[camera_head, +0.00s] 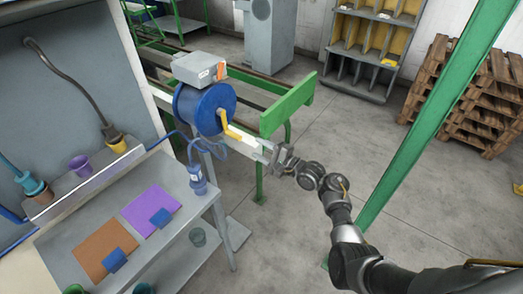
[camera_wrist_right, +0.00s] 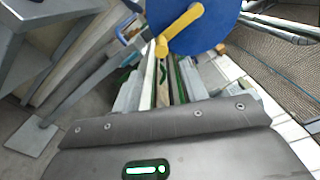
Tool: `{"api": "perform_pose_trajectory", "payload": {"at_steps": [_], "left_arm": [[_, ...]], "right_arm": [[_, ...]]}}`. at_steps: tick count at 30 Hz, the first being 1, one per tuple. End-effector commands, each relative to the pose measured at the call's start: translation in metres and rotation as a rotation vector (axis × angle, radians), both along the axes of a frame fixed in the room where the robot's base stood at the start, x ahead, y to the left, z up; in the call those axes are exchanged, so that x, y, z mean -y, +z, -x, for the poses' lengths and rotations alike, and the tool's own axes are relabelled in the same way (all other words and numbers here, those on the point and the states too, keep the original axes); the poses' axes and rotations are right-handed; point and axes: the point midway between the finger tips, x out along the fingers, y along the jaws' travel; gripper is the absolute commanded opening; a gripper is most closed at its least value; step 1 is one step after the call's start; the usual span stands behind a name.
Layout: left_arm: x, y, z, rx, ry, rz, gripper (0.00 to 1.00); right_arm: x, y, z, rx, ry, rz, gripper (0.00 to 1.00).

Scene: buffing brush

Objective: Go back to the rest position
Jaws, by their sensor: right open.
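My right arm comes in from the lower right of the head view. My right gripper (camera_head: 274,156) is at the end of the light rail, just right of the blue drum (camera_head: 205,107) with its yellow crank (camera_head: 230,127). In the right wrist view the gripper (camera_wrist_right: 163,90) has its two grey fingers apart with nothing held between them. The yellow crank (camera_wrist_right: 180,28) and the blue drum (camera_wrist_right: 208,22) show beyond the fingertips. Whether the gripper touches the rail, I cannot tell. My left gripper does not show.
A green plate (camera_head: 288,106) stands close behind my right gripper, and a green post (camera_head: 425,125) rises right of my arm. A grey workbench (camera_head: 185,225) with purple and brown mats is at left. Wooden pallets (camera_head: 465,90) stand at right. Floor between is clear.

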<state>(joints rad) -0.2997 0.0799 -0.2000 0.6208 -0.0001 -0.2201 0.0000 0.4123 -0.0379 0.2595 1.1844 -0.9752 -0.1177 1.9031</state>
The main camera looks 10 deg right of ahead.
Motion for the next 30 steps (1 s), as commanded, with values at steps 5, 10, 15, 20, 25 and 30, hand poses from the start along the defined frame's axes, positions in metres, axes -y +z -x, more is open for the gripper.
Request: {"api": "perform_pose_trajectory", "payload": {"at_steps": [5, 10, 15, 20, 25, 30], "left_arm": [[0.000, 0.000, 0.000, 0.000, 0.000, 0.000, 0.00], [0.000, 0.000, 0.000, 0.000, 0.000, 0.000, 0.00], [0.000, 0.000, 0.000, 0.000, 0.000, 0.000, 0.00], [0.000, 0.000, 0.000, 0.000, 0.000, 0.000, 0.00], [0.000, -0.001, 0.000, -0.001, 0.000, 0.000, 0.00], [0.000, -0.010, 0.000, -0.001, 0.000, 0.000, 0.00]], "right_arm": [[0.001, 0.000, 0.001, -0.001, 0.000, 0.000, 0.43], [0.001, 0.000, 0.001, -0.001, -0.001, 0.000, 0.43], [0.001, 0.000, 0.001, 0.003, -0.001, 0.004, 0.43], [0.003, -0.001, -0.001, 0.106, -0.011, 0.123, 0.43], [0.022, -0.043, -0.020, 0.285, -0.102, 0.500, 0.43], [0.044, -0.176, 0.014, 0.308, -0.058, 0.985, 0.43]]}}
